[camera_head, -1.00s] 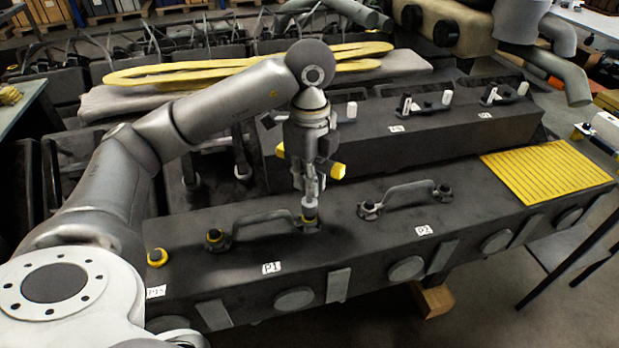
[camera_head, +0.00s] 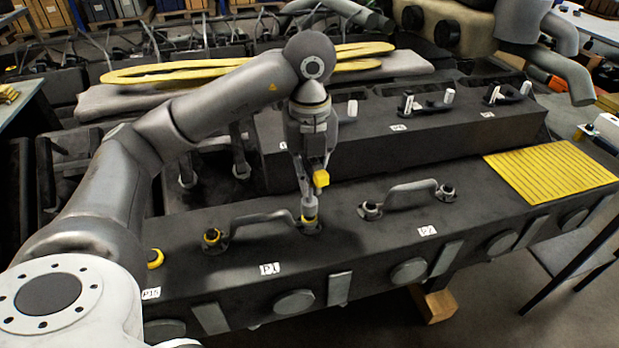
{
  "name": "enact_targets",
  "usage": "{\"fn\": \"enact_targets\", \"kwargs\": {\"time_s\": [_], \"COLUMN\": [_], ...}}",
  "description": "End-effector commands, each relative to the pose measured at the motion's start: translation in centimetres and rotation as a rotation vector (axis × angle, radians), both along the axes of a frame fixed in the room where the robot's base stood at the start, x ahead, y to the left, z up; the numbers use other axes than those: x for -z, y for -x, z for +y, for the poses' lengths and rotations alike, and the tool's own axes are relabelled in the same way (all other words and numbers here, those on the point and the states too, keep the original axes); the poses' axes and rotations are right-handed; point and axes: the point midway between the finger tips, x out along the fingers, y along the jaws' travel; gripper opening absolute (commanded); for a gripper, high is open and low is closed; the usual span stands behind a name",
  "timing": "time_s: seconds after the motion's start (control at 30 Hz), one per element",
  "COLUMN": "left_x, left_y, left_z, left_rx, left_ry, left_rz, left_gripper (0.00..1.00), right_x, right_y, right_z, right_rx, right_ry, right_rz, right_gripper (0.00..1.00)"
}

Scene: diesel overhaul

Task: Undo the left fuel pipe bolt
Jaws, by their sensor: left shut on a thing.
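The left fuel pipe (camera_head: 262,218) is a grey arched pipe above the label P1, on the top of a long dark engine block. The fingers hide the top of the bolt. The bolt seems seated in the pipe's end; I cannot tell if it is loose. My right gripper is out of view.
A second pipe (camera_head: 408,195) with two bolts lies to the right, above label P2. A yellow ribbed mat (camera_head: 550,170) covers the block's right end. A higher dark block (camera_head: 390,135) with white-tipped parts rises behind. A yellow ring (camera_head: 155,258) sits at the left end.

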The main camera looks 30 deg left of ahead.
Motion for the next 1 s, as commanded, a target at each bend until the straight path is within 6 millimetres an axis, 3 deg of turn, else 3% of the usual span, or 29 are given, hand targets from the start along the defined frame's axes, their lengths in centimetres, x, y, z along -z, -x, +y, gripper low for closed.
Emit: {"fn": "enact_targets", "kwargs": {"time_s": [1.0], "left_x": [0.0], "left_y": [0.0], "left_z": [0.0], "left_rx": [0.723], "left_ry": [0.001], "left_rz": [-0.001], "left_gripper": [0.0], "right_x": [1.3], "right_y": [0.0], "right_z": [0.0], "right_rx": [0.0], "right_ry": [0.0], "right_rz": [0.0], "right_gripper": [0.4]}}
